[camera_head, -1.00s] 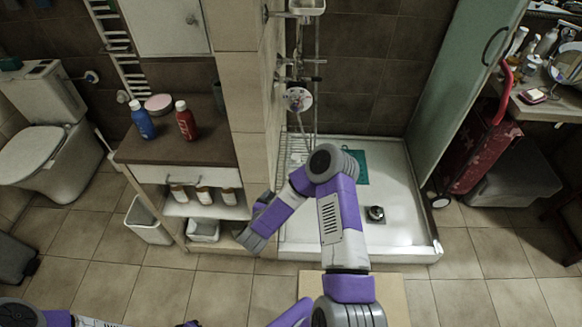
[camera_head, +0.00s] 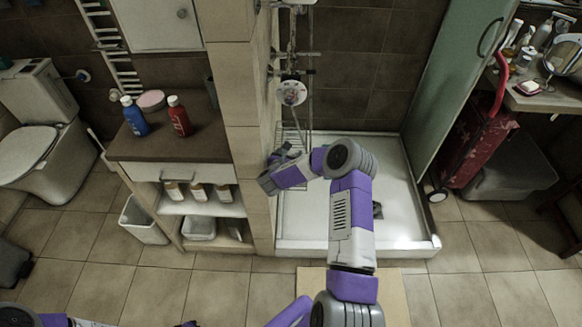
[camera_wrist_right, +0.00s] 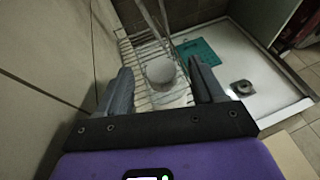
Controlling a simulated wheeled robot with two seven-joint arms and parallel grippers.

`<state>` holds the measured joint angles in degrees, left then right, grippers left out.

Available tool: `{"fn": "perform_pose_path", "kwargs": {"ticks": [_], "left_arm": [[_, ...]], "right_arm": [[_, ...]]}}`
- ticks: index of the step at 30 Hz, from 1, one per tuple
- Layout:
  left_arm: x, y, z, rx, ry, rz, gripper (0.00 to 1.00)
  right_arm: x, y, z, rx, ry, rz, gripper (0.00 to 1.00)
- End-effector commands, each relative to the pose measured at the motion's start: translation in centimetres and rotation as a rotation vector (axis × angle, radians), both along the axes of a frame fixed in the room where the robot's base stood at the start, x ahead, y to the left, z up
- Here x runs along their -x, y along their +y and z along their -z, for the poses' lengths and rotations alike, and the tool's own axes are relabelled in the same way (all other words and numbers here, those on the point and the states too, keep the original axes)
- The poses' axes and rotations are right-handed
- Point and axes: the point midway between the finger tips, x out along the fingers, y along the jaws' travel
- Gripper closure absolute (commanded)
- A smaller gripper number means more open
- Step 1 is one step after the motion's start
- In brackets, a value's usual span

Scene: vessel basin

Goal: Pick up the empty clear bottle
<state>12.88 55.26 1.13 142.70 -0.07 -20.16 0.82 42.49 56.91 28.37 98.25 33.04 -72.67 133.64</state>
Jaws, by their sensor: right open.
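A pale, rounded, see-through-looking vessel (camera_wrist_right: 161,72) stands on the wire rack (camera_wrist_right: 140,50) in the right wrist view. It may be the clear bottle, but the picture is too small to tell. My right gripper (camera_wrist_right: 160,66) is open, with one finger on each side of the vessel in that view. I cannot tell whether they touch it. In the head view my right gripper (camera_head: 285,153) is at the wire rack beside the tiled wall, and the vessel is not distinguishable there. My left gripper is out of view.
A blue bottle (camera_head: 135,116) and a red bottle (camera_head: 180,116) stand on the brown counter (camera_head: 200,147). The tiled wall (camera_head: 250,150) is close left of my right gripper. The white shower tray (camera_head: 405,215) spreads out to the right, with a teal mat (camera_wrist_right: 198,50) and drain (camera_wrist_right: 242,87).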

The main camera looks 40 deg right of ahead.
Motion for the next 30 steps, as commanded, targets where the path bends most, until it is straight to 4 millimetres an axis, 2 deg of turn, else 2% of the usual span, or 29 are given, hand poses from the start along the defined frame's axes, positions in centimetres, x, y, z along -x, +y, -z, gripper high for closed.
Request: {"fn": "perform_pose_path", "kwargs": {"ticks": [9, 20, 30], "left_arm": [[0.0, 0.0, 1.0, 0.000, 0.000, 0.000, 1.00], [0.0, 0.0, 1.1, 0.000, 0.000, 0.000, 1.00], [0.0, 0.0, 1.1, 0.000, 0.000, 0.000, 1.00]], "right_arm": [[-2.1, -3.1, 1.7, 0.001, 0.000, 0.003, 0.32], [-2.5, -3.7, 1.9, 0.000, 0.000, 0.001, 0.34], [-2.5, -3.6, 1.8, 0.001, 0.000, 0.001, 0.86]]}}
